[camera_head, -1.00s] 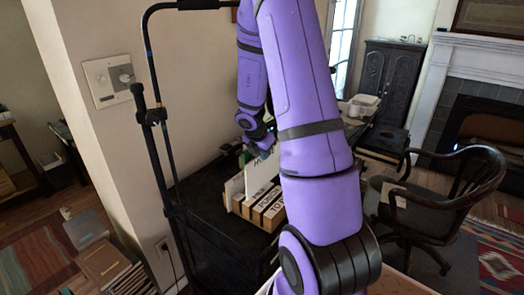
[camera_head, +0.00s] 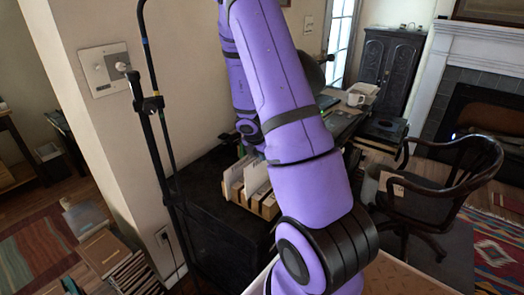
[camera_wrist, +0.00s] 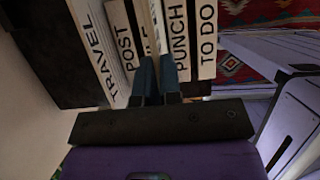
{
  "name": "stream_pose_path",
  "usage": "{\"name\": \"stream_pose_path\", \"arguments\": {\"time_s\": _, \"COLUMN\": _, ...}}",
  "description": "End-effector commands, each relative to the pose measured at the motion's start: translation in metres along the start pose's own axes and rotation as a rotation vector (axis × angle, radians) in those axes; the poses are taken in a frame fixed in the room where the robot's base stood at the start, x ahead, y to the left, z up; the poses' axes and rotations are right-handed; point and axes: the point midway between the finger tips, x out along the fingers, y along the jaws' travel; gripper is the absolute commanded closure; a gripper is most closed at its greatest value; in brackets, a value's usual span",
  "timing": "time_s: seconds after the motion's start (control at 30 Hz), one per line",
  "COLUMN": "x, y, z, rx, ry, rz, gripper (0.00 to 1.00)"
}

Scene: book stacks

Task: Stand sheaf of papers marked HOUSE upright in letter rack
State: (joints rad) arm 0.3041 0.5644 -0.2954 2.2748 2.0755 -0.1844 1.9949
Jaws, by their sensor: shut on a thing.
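The letter rack (camera_head: 268,208) is a wooden holder with slots on the dark cabinet, partly hidden by my arm. In the wrist view its slot labels read TRAVEL, POST, PUNCH and TO DO, with a middle label (camera_wrist: 147,40) partly covered. My gripper (camera_wrist: 158,62) is shut on the pale sheaf of papers (camera_wrist: 157,22), seen edge-on over the middle slots. In the head view a white sheaf (camera_head: 255,175) stands upright at the rack; its HOUSE marking does not show. Whether its lower edge rests in a slot is hidden.
The dark cabinet top (camera_head: 208,172) is bare left of the rack. A black stand (camera_head: 160,125) rises beside the wall at left. A wooden armchair (camera_head: 440,200) stands at right.

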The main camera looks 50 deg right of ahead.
Motion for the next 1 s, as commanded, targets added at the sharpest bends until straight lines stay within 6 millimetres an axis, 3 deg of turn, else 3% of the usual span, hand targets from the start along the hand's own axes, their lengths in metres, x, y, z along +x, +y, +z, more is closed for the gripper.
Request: {"name": "stream_pose_path", "arguments": {"time_s": 1.0, "x": 0.053, "y": 0.000, "z": -0.022, "rx": -0.001, "ry": 0.001, "rz": -0.001, "gripper": 1.00}}
